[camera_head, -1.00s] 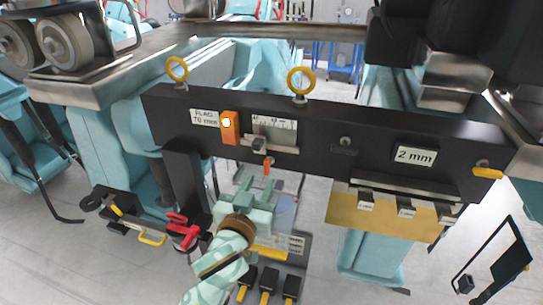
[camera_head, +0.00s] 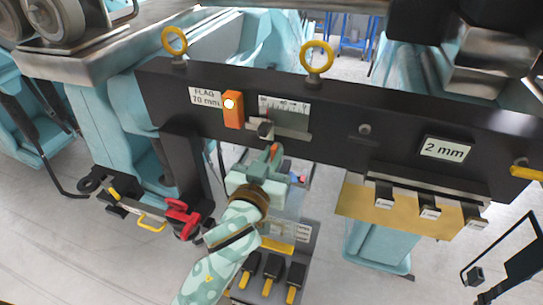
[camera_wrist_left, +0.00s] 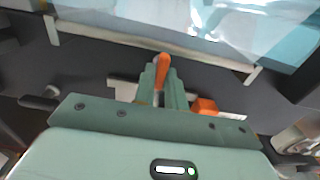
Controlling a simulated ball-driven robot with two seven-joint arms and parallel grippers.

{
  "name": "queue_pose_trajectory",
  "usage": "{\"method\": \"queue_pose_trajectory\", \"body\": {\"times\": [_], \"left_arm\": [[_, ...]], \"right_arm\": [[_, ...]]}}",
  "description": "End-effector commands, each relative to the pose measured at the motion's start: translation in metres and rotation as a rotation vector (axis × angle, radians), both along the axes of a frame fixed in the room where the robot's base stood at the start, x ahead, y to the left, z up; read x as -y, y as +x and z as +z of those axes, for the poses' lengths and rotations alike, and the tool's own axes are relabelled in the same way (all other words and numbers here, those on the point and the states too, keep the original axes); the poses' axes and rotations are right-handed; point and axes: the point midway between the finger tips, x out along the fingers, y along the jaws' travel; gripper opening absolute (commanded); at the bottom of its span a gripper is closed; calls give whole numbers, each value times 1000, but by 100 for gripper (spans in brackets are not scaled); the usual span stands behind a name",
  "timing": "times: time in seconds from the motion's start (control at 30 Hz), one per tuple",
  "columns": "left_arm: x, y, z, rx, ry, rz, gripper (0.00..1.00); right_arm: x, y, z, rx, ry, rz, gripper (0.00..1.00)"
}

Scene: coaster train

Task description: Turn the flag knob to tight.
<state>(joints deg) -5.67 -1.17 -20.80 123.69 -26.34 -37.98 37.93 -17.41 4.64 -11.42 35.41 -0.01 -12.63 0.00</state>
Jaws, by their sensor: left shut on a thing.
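The flag knob shows as a small orange handle (camera_head: 274,149) below a dark slider (camera_head: 265,130) on the black beam. My left gripper (camera_head: 268,158) is at the handle, and its fingers partly hide it. In the left wrist view the orange handle (camera_wrist_left: 162,63) stands between the two green fingers (camera_wrist_left: 160,88), which are shut on it. The orange flag block (camera_head: 232,110) with a bright round spot sits left of the slider, beside the label "FLAG 70 mm" (camera_head: 205,96). A scale plate (camera_head: 284,106) lies behind the slider. My right gripper is not in view.
The black beam (camera_head: 400,138) spans the view, with yellow eye rings (camera_head: 317,59) on top and a "2 mm" label (camera_head: 444,149) at right. A brass plate (camera_head: 362,200) with tags hangs below it. A red clamp (camera_head: 181,218) stands left of my left arm.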

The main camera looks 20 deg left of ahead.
Motion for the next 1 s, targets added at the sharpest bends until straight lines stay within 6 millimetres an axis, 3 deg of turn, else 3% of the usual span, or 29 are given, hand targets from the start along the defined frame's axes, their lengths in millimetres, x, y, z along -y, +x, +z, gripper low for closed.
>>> {"method": "queue_pose_trajectory", "body": {"times": [0.47,1.0], "left_arm": [[0,0,2,4,152,1,0],[2,0,1,22,651,2,0]], "right_arm": [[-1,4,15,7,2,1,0],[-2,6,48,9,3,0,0]]}}
